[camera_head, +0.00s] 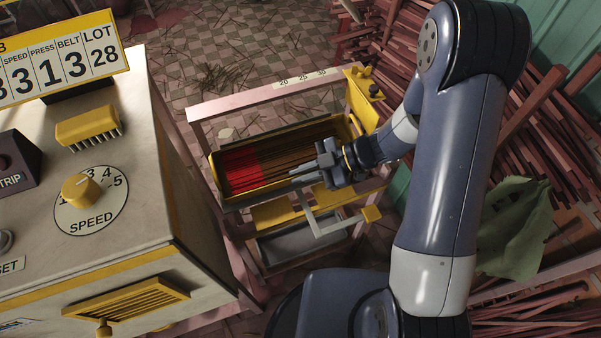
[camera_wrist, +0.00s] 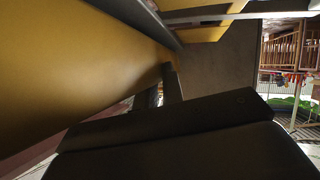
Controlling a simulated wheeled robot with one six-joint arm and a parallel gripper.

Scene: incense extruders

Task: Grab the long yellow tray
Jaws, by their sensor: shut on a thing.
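The long yellow tray (camera_head: 262,188) sits in the pink frame in the head view, holding many thin sticks, red at the left and brown at the right. My gripper (camera_head: 300,171) is at the tray's near long side, right of its middle, and is shut on that wall. In the wrist view a large yellow wall (camera_wrist: 80,65) fills the left side, close to my gripper (camera_wrist: 168,85). The exact contact of the fingertips is mostly hidden by the gripper body.
The pink frame (camera_head: 195,115) surrounds the tray, with a yellow block (camera_head: 364,98) at its right end. Yellow parts and a grey bin (camera_head: 295,246) lie below. A control cabinet (camera_head: 150,205) stands left. Stacked wooden strips (camera_head: 540,125) crowd the right. Tiled floor (camera_head: 240,45) lies behind.

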